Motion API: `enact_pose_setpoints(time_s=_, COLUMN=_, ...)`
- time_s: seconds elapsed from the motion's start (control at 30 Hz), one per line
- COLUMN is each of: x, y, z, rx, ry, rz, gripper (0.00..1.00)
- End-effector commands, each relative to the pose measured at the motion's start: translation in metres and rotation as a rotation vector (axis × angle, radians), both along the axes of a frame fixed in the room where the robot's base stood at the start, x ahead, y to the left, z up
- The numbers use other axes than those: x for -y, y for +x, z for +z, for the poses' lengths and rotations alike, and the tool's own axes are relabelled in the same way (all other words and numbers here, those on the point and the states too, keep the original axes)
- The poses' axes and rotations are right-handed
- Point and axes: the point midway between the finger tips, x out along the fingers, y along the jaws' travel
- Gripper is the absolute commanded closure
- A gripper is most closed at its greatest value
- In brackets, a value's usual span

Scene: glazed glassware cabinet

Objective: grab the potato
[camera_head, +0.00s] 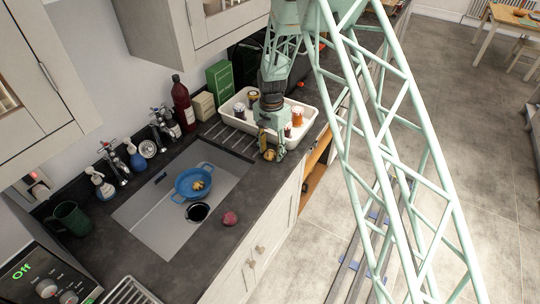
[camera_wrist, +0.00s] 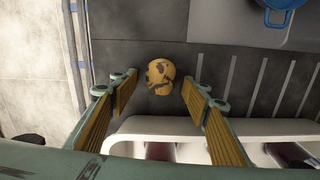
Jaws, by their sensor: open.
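The potato (camera_wrist: 160,75) is yellow-brown with dark patches. In the wrist view it lies on the dark counter, just ahead of my gripper (camera_wrist: 158,84) and lined up with the gap between the fingers. The fingers are apart on either side of that gap, and I see no contact with the potato. In the head view my gripper (camera_head: 272,141) points down at the counter's edge in front of the white tray, with the potato (camera_head: 269,155) at its fingertips, partly hidden.
A white tray (camera_head: 240,99) with jars stands close behind my gripper. A blue colander (camera_head: 184,184) holding a yellowish item sits at the sink. A reddish round item (camera_head: 230,218) lies near the counter's front edge. Bottles and a green box (camera_head: 220,82) line the wall.

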Motion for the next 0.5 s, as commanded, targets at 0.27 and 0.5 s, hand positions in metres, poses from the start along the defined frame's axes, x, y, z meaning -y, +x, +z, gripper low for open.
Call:
enact_pose_setpoints(time_s=0.27, x=0.0001, y=0.0001, z=0.0001, rx=0.0, ry=0.0, rz=0.0, gripper=0.57)
enact_pose_setpoints(time_s=0.5, x=0.0, y=0.0, z=0.0001, rx=0.0, ry=0.0, rz=0.0, gripper=0.59)
